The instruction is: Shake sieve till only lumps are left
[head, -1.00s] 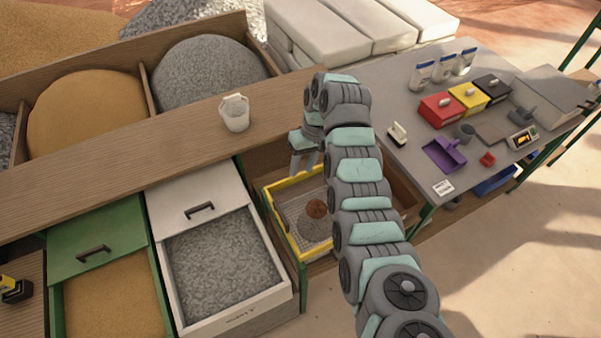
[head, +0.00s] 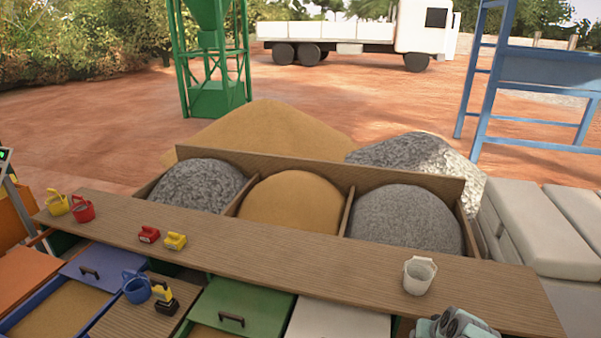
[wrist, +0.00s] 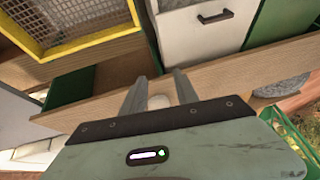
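The sieve, a yellow frame (wrist: 90,43) with a grey mesh, is at the upper left of the wrist view and cut off by its edge. The part of the mesh I see shows no lump; the rest is out of view. My gripper (wrist: 160,82) is open, its two fingers apart and off the sieve. A small white shape (wrist: 158,102) shows between the fingers, seemingly the bucket on the shelf and not gripped. In the head view only the top of my arm shows at the bottom right; sieve and fingers are out of that view.
A white bucket (head: 419,276) stands on the long wooden shelf (head: 310,265). Red and yellow small boxes sit further left on it. Bins of gravel and sand (head: 292,203) lie behind. A white drawer (wrist: 208,28) is beside the sieve in the wrist view.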

